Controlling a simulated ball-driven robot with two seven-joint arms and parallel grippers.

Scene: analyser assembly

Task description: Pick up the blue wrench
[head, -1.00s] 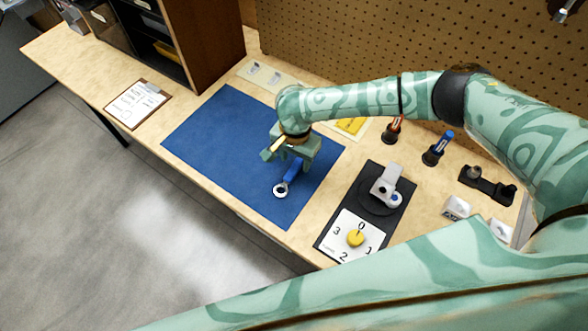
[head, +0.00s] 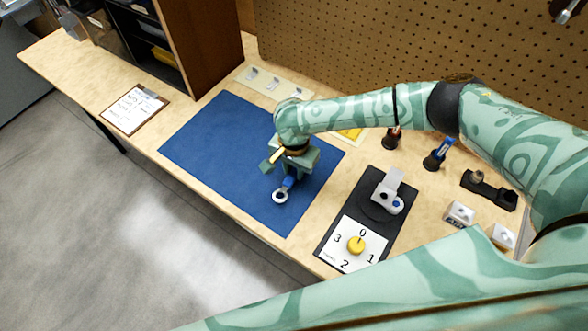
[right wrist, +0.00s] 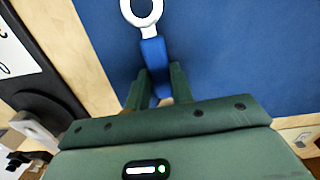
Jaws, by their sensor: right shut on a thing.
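The blue wrench (head: 289,182) has a blue handle and a pale ring end. It is over the blue mat (head: 225,135) in the head view, with its ring end toward the mat's front right edge. My right gripper (head: 290,172) is shut on the blue handle. In the right wrist view the wrench (right wrist: 153,52) runs up from between the two green fingers of my right gripper (right wrist: 157,88), ring at the top. I cannot tell whether the wrench touches the mat. The far end of the handle is hidden by the gripper. My left gripper is not in view.
Right of the mat are a black base with a numbered dial (head: 356,245), a blue-topped tool in a holder (head: 438,152) and white blocks (head: 459,213). A clipboard (head: 134,110) lies at left. A shelf unit (head: 200,40) and pegboard (head: 400,60) stand behind.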

